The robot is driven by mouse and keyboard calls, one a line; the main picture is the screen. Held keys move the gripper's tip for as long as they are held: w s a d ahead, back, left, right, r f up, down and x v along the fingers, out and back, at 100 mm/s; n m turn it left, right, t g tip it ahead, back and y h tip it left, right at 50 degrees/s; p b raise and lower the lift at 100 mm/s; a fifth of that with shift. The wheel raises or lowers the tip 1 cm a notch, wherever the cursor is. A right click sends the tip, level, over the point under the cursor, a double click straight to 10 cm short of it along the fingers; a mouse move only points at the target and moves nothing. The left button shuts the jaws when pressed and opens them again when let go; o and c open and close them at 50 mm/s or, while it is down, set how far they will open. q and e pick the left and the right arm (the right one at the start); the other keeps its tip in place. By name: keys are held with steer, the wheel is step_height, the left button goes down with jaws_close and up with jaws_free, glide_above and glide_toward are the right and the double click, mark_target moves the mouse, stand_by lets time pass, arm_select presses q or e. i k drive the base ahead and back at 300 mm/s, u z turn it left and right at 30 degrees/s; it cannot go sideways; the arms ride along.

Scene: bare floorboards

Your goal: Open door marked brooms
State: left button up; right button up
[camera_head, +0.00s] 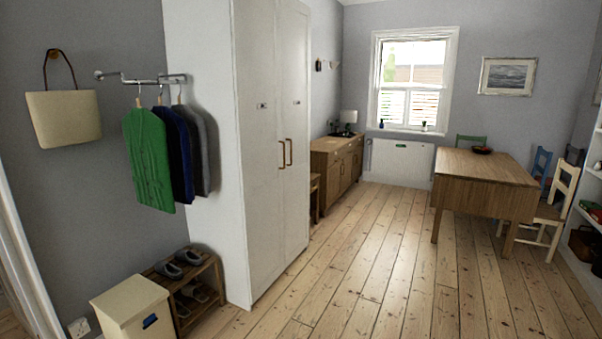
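A tall white cupboard (203,120) stands left of centre with two shut doors, a left door (258,200) and a right door (294,200). Each door has a small label plate, the left one (262,105) and the right one (295,102); both are too small to read, so I cannot tell which says brooms. Neither of my grippers is in view.
Coats (150,160) hang on a rail left of the cupboard, above a shoe rack (185,285) and a cream box (130,305). A wooden sideboard (335,165) stands beyond. A table (485,185) with chairs (555,205) is at right. The floorboards (390,265) before the doors are clear.

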mark_target(295, 16)
steer(key=z, duration=0.5)
steer(key=i, duration=1.75)
steer(key=z, duration=0.4)
steer(key=i, duration=2.25)
steer(key=u, duration=0.85)
steer(key=i, duration=0.95)
steer(key=u, duration=0.3)
